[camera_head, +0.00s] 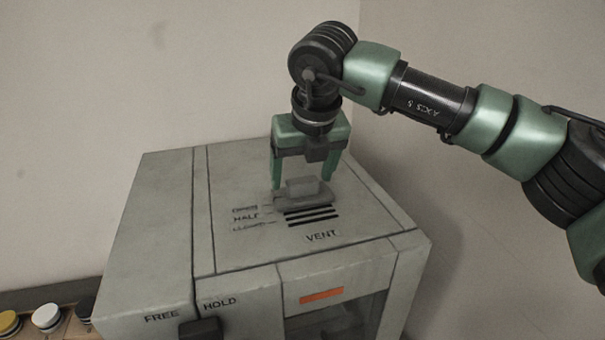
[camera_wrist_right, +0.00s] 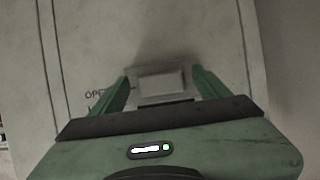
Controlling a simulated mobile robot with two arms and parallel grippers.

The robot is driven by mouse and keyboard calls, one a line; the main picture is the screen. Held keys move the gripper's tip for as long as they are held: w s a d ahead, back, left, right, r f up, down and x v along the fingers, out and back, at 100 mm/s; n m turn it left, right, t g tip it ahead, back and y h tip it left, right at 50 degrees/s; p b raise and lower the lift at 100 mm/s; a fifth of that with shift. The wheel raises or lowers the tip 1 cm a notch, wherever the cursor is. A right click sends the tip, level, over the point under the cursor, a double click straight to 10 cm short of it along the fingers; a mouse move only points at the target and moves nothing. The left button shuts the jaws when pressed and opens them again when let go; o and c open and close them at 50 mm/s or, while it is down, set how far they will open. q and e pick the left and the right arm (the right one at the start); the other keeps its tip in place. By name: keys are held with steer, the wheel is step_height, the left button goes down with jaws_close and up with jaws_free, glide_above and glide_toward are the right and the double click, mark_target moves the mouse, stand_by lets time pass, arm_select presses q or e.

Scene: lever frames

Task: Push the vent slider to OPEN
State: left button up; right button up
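The grey vent slider (camera_head: 303,189) is a raised block on a flat plate on top of the grey machine. It sits at the far end of the dark vent slots (camera_head: 312,215), beside the topmost label, OPEN (camera_head: 245,209). HALF and the lowest label stand nearer the front. My right gripper (camera_head: 303,184) points down over the slider, its green fingers apart on either side. In the right wrist view the slider block (camera_wrist_right: 161,82) lies between the open fingers (camera_wrist_right: 161,88), with gaps at both sides. My left gripper is not in view.
The machine (camera_head: 155,215) has FREE and HOLD labels and a dark knob (camera_head: 200,328) at its front. An orange strip (camera_head: 321,295) is above a dark window. Several round knobs or jars (camera_head: 46,317) stand lower left. Walls are behind and right.

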steer(key=shift+b+v, duration=0.75)
steer(key=shift+v, duration=0.45)
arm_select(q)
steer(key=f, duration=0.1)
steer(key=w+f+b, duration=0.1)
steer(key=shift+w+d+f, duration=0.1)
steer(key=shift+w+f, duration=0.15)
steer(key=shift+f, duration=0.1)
arm_select(e)
steer(key=v, duration=0.5)
steer(key=shift+r, duration=0.15)
